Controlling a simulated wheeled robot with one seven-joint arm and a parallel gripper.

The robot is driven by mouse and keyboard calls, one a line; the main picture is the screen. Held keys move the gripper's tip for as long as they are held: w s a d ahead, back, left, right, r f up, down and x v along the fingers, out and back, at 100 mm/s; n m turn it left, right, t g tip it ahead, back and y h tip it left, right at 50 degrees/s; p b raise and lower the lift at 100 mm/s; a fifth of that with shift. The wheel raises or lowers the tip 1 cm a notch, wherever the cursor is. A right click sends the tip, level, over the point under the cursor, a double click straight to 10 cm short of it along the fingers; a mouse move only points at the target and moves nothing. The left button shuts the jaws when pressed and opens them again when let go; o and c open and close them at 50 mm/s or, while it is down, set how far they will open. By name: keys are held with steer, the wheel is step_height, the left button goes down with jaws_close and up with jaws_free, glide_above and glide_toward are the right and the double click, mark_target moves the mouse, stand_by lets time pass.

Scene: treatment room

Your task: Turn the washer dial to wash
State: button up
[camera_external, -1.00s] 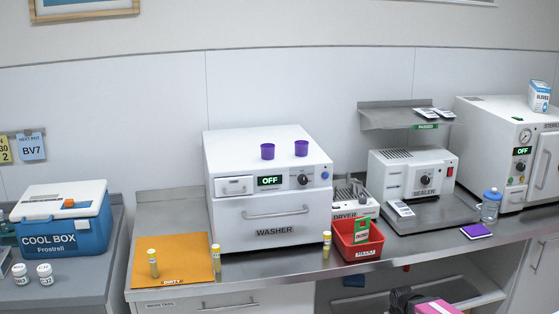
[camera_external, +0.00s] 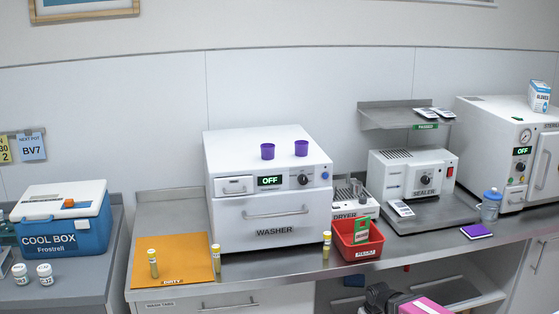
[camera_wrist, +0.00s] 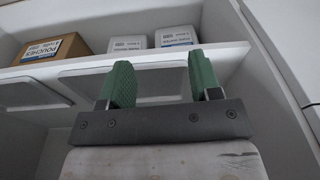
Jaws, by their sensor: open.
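The white washer (camera_external: 270,200) stands on the counter in the external view. Its black dial (camera_external: 303,180) is on the front panel, right of a green display (camera_external: 270,181) that reads OFF. My arm shows at the bottom edge of the external view, low in front of the counter and well away from the dial; its gripper is not clear there. In the wrist view my gripper (camera_wrist: 160,85) has two green fingers spread apart with nothing between them. It faces an under-counter shelf. The washer and dial are not in the wrist view.
Two purple cups (camera_external: 301,148) stand on the washer. The counter edge lies above my arm. Boxes (camera_wrist: 55,48) sit on the shelf in the wrist view.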

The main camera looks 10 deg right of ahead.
steer(key=s+a+r+n+t+y, duration=0.1)
steer(key=a+r, duration=0.4)
steer(key=a, duration=0.8)
steer(key=s+a+r+n+t+y, duration=0.15)
steer(key=a+r, duration=0.35)
steer(key=a, duration=0.9)
steer(key=s+a+r+n+t+y, duration=0.2)
steer(key=s+a+r+t+y, duration=0.1)
steer(key=a+r, duration=0.95)
steer(key=m+t+h, duration=0.5)
steer(key=t+h, duration=0.2)
steer(key=t, duration=0.4)
glide_toward(305, 183)
steer(key=shift+n, duration=0.25)
steer(key=w, duration=0.9)
steer(key=shift+d, duration=0.25)
steer(key=shift+c, duration=0.3)
steer(key=c, duration=0.9)
